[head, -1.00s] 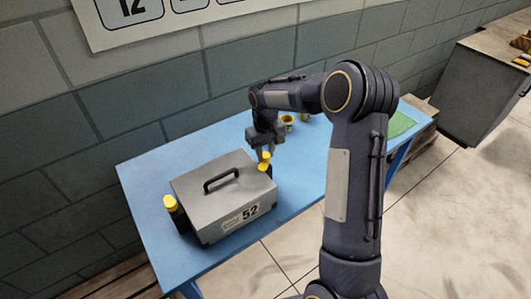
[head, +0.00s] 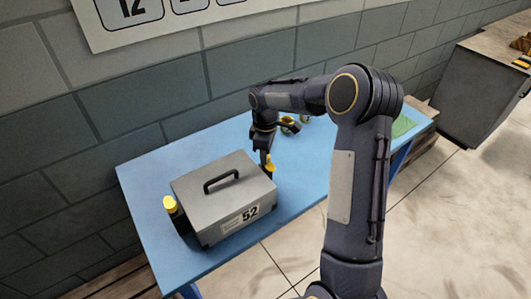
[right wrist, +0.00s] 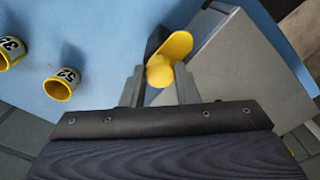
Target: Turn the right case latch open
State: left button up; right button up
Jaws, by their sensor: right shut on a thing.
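The grey case (head: 225,192) with a black handle and a label reading 52 stands on the blue table. Its right latch (head: 271,166), dark with a yellow handle, is at the case's right side. My right gripper (head: 266,157) is shut on this latch from above and partly hides it. In the right wrist view the yellow latch handle (right wrist: 173,55) shows between the two fingers, beside the grey case (right wrist: 235,62). The left latch (head: 171,204), also yellow-topped, is on the case's left side. My left gripper is not in view.
The blue table (head: 150,165) stands against a block wall. Small yellow-rimmed cups lie behind my gripper; one marked 52 (right wrist: 62,84) shows in the right wrist view. A green mat (head: 403,126) is at the table's right end.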

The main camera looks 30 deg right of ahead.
jog(key=shift+n, duration=0.4)
jog(key=o, duration=1)
jog(key=shift+c, duration=0.2)
jog(key=shift+r+b, duration=0.45)
jog(key=shift+r, duration=3.5)
